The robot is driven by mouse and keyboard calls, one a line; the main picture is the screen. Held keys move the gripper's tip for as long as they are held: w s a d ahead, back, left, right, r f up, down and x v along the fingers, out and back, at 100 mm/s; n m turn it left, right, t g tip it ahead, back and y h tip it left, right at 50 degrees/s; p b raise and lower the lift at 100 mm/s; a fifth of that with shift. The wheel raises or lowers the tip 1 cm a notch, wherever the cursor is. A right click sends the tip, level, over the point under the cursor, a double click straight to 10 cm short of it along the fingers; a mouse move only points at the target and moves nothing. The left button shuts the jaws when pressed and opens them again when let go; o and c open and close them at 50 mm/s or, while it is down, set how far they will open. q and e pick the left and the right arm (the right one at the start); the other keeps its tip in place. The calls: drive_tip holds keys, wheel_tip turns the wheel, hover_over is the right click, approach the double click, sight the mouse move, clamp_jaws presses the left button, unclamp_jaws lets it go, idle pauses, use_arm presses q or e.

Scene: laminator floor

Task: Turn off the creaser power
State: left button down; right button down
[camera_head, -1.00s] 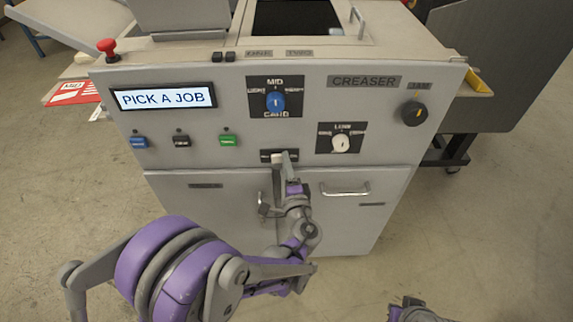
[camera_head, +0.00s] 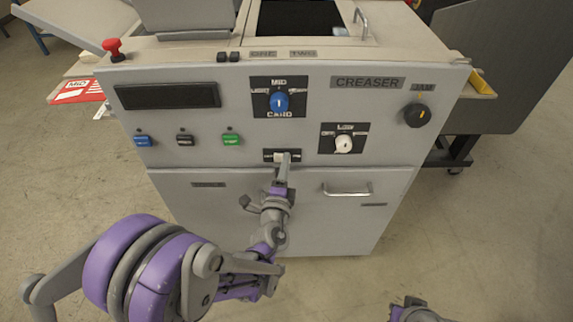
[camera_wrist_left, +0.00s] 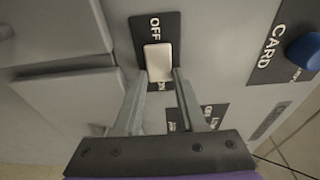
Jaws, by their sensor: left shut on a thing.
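The creaser (camera_head: 300,220) is a grey cabinet with its control panel facing me. Its power switch is a white lever on a black plate, low in the middle of the panel (camera_head: 279,157). In the left wrist view the white switch (camera_wrist_left: 158,60) sits near the "OFF" lettering, and the label at its other end is partly covered. My left gripper (camera_wrist_left: 159,80) is shut on the switch, a finger on either side. The creaser's display (camera_head: 168,95) is dark. My right gripper (camera_head: 415,312) shows only partly at the bottom edge; its jaws are unclear.
A blue knob (camera_head: 279,102), a white knob (camera_head: 344,144) and a black jam knob (camera_head: 417,114) are around the switch. Blue, black and green buttons are at left, and a red stop button (camera_head: 112,47) is on top. A drawer handle (camera_head: 347,190) juts out below.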

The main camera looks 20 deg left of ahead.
use_arm(q)
drive_tip(key=shift+c, duration=2.4)
unclamp_jaws()
drive_tip(key=s+d, duration=0.1)
drive_tip(key=s, duration=0.9)
drive_tip(key=shift+s+b, duration=0.4)
